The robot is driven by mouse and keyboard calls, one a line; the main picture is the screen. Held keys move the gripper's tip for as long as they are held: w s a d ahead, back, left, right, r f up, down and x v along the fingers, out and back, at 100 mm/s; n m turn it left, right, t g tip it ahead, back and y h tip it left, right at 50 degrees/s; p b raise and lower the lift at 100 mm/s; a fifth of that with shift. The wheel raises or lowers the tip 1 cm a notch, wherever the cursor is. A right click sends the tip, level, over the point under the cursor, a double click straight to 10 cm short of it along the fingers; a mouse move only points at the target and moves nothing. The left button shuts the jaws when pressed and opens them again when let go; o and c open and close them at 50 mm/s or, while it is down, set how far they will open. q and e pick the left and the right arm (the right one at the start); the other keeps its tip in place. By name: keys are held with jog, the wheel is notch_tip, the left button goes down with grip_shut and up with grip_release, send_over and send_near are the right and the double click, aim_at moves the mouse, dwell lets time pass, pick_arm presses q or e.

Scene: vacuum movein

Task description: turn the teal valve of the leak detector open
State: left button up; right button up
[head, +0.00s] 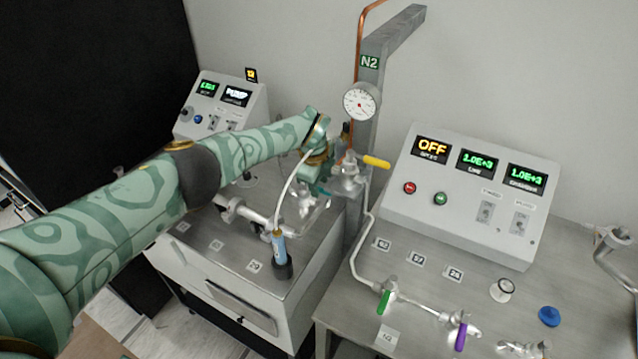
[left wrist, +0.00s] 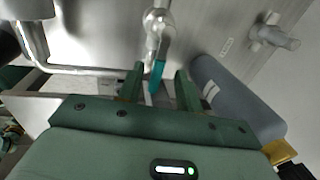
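The teal valve handle (left wrist: 157,74) shows in the left wrist view, on a metal pipe fitting (left wrist: 158,28) above a steel top. My left gripper (left wrist: 160,82) is open, with one finger on each side of the handle. I cannot tell whether either finger touches it. In the head view my left arm reaches in from the left, and the left gripper (head: 318,180) is over the far right part of the left bench (head: 222,222). The gripper mostly hides the handle there. My right gripper is not in view.
A grey post (head: 377,110) with a gauge (head: 361,101) and a yellow-handled valve (head: 376,161) stands close right of the gripper. A blue-bodied probe (head: 279,246) stands at the bench's front. The right bench carries a control panel (head: 470,195) and green (head: 384,300) and purple (head: 460,337) handles.

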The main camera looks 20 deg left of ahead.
pick_arm(q)
jog(key=shift+s+r, duration=0.1)
jog(key=shift+r, duration=0.25)
jog(key=p+v, duration=0.4)
jog(key=v, duration=1.1)
jog(key=shift+r, duration=0.25)
jog(key=shift+f, duration=0.1)
